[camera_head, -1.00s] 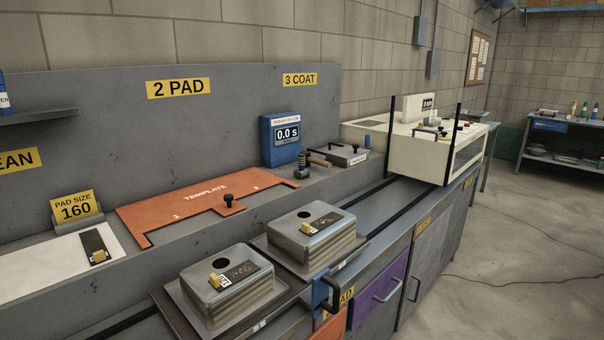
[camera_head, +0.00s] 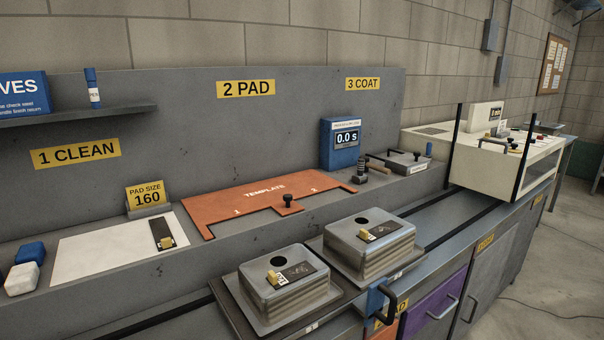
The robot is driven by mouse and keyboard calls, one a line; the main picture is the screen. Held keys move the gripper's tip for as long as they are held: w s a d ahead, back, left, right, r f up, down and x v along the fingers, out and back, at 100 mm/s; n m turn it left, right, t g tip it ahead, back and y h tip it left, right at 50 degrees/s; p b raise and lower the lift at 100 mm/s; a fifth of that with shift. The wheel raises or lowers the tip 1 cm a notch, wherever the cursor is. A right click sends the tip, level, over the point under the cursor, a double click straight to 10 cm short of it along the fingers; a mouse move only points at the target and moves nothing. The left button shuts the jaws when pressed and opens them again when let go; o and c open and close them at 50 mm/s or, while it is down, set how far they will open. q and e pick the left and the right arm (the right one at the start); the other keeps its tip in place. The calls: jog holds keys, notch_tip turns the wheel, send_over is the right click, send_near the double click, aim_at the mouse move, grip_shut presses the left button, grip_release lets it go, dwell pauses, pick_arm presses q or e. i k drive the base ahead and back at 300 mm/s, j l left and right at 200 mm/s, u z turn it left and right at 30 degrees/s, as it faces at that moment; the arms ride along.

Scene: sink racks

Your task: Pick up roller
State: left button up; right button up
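What looks like the roller (camera_head: 361,172) is on the bench ledge, in front of the blue timer box (camera_head: 340,143) that reads 0.0 s. It is a small dark upright-looking shape, with a short brown wooden handle (camera_head: 379,169) at its right. It is small in the picture, so I cannot make out whether the two parts are joined. Neither of my grippers is in view.
The orange template (camera_head: 262,197) lies left of the roller. A grey lidded tray (camera_head: 408,162) is on its right. Two metal blocks (camera_head: 283,281) (camera_head: 369,247) stand on plates in front. A cream machine (camera_head: 502,160) stands further right.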

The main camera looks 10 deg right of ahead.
aim_at(360, 177)
jog(key=i+l+u, duration=0.1)
jog(key=u, duration=0.3)
jog(key=l+u, duration=0.65)
jog(key=u, duration=0.15)
jog(key=l+u, duration=0.25)
jog(key=u, duration=0.15)
